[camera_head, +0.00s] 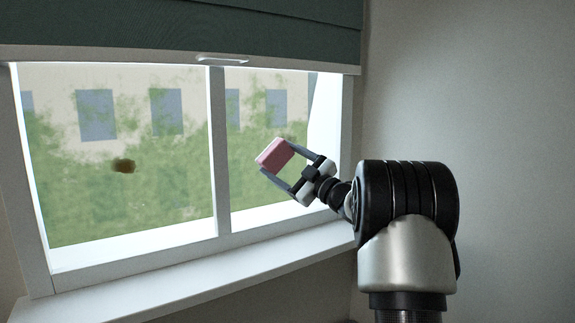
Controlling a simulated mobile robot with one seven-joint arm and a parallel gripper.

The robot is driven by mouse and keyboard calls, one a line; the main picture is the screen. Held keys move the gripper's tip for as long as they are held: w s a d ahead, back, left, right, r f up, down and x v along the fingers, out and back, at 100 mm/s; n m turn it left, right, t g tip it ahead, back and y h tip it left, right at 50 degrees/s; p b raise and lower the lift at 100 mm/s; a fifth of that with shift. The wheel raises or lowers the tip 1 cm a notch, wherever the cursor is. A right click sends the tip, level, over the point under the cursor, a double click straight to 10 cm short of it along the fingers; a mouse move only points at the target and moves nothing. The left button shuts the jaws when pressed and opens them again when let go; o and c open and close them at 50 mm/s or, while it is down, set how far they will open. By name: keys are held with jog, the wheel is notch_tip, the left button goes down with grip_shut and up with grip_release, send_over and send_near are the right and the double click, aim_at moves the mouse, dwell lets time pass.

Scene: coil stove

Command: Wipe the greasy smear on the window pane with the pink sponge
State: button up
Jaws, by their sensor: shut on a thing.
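The pink sponge (274,154) is held between the two fingers of my gripper (283,168). My gripper is shut on it, in front of the right-hand pane near the middle mullion. Whether the sponge touches the glass cannot be told. The greasy smear (124,166) is a small brown blotch on the left-hand window pane (170,205). The sponge is to the right of the smear, with the mullion between them in the picture.
A white mullion (217,150) divides the window. A dark green blind (120,25) with a light handle (221,59) hangs over the top. A white sill (190,277) runs below and looks bare. A plain grey wall (480,90) stands at the right.

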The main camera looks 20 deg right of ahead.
aim_at(281, 150)
jog(key=shift+a+r+p, duration=0.1)
jog(key=shift+r+p, duration=0.85)
jog(key=shift+r, duration=0.6)
jog(key=shift+w+d+f+p, duration=0.15)
jog(key=shift+d+p, duration=0.1)
jog(key=shift+d, duration=0.45)
jog(key=shift+w+d+r+p, duration=0.1)
jog(key=shift+d+p, duration=0.15)
jog(key=shift+d, duration=0.5)
jog(key=shift+w+d+f+p, duration=0.15)
jog(key=shift+d+p, duration=0.1)
jog(key=shift+d, duration=0.45)
jog(key=shift+w+d+r+p, duration=0.1)
jog(key=shift+w+d+p, duration=0.1)
jog(key=shift+d+p, duration=0.5)
jog(key=shift+w+d+r+p, duration=0.15)
jog(key=shift+d+p, duration=0.15)
jog(key=shift+d, duration=0.75)
jog(key=shift+w+d+p, duration=0.2)
jog(key=shift+d+p, duration=0.3)
jog(key=shift+d, duration=0.4)
jog(key=shift+w+d+f+p, duration=0.1)
jog(key=shift+d+p, duration=0.2)
jog(key=shift+d, duration=0.35)
jog(key=shift+w+d+f+p, duration=0.1)
jog(key=shift+d+p, duration=0.15)
jog(key=shift+d, duration=0.35)
jog(key=shift+a, duration=0.1)
